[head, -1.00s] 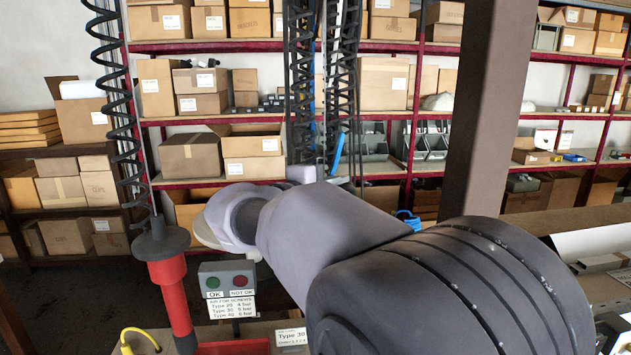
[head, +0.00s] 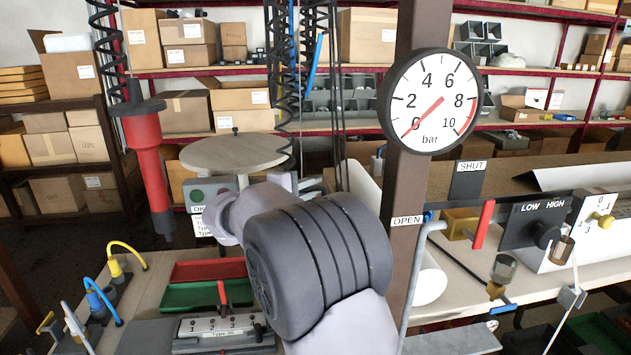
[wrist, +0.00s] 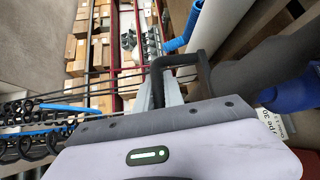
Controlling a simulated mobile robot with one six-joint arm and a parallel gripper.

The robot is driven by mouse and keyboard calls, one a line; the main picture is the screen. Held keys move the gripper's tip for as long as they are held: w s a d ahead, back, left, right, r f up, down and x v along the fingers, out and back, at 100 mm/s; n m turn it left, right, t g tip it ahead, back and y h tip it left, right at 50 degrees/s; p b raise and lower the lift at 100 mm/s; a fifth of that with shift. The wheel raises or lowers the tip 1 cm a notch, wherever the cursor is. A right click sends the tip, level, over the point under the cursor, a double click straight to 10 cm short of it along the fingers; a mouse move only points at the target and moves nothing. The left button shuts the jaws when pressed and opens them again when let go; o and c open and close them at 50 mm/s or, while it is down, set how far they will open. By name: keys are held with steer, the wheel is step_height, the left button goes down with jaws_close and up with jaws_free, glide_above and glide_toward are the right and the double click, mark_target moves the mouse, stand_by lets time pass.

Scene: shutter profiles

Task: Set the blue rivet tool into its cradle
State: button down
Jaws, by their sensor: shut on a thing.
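My gripper (wrist: 168,88) shows in the wrist view, its fingers shut at a black bent piece. A dark, wide body and the blue part of the rivet tool (wrist: 287,94) show just beyond at the right of that view, partly cut off by the frame. I take this to be the tool in my grip; the exact contact is hidden. In the head view my own arm hides the fingers and the tool. I cannot pick out the cradle with certainty in either view.
A red tool (head: 148,155) hangs at the left. Red (head: 208,271) and green (head: 190,296) trays and a numbered box (head: 215,330) are on the bench. A gauge (head: 430,101) on a post and a valve panel (head: 540,228) stand right. A round disc (head: 232,153) is behind.

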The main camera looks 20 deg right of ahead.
steer(key=shift+f, duration=0.4)
steer(key=c, duration=1.5)
jaws_free()
steer(key=shift+w, duration=0.1)
steer(key=shift+o, duration=0.2)
steer(key=shift+r, duration=0.1)
